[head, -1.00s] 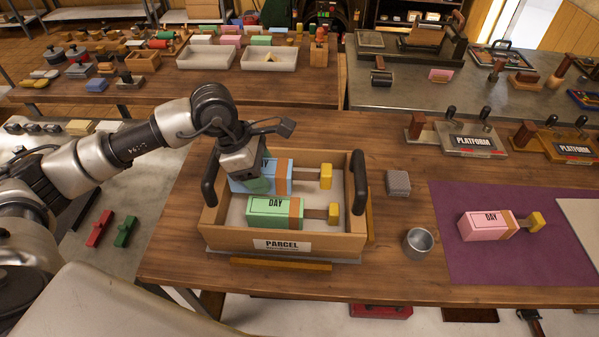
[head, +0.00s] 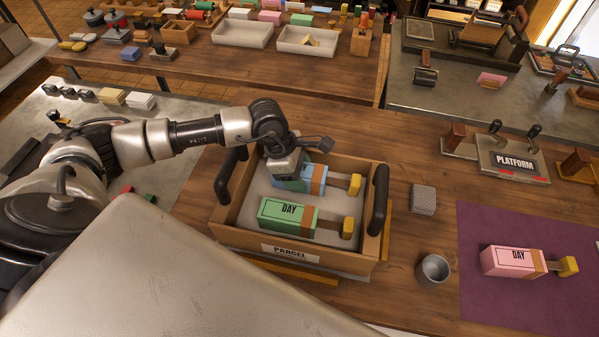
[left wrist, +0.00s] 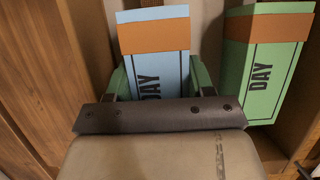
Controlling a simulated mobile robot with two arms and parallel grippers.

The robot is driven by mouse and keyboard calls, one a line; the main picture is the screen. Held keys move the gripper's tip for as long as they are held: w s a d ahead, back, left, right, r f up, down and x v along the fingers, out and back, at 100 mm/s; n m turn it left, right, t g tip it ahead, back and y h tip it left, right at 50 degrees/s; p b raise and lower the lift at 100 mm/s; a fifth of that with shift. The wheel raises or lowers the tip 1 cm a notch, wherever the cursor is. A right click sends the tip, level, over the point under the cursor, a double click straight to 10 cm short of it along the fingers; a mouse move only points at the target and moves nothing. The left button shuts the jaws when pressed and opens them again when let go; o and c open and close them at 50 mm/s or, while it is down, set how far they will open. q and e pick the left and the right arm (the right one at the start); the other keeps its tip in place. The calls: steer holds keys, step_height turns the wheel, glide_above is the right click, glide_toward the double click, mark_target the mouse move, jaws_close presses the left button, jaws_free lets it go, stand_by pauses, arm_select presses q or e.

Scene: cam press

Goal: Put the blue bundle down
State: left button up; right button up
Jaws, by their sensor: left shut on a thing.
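The blue bundle (head: 314,178) has a brown band and a yellow-tipped handle, and is inside the wooden parcel tray (head: 290,252). My left gripper (head: 286,178) is shut on its rear end, from above. In the left wrist view the blue bundle (left wrist: 155,60) lies between the green finger pads. I cannot tell whether its underside touches the tray floor. A green bundle (head: 287,215) lies in the tray in front of the blue one, with a gap between them in the left wrist view (left wrist: 262,65). My right gripper is not in view.
The tray has black handles (head: 379,199) on both ends. A grey block (head: 423,199) and a metal cup (head: 433,270) stand right of it. A pink bundle (head: 512,261) lies on a purple mat (head: 490,304).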

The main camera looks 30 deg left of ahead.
arm_select(q)
steer(key=shift+f, duration=0.65)
steer(key=o, duration=1.1)
steer(key=shift+c, duration=0.2)
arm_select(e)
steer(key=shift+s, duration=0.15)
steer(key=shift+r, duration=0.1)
arm_select(q)
steer(key=shift+r, duration=0.25)
steer(key=shift+a+r, duration=0.25)
steer(key=shift+r, duration=0.05)
steer(key=b+v, duration=0.3)
steer(key=v, duration=0.7)
steer(key=shift+s+r+b, duration=0.1)
steer(key=shift+r+b, duration=0.1)
steer(key=shift+b, duration=0.2)
steer(key=shift+a+r, duration=0.15)
steer(key=shift+r, duration=0.25)
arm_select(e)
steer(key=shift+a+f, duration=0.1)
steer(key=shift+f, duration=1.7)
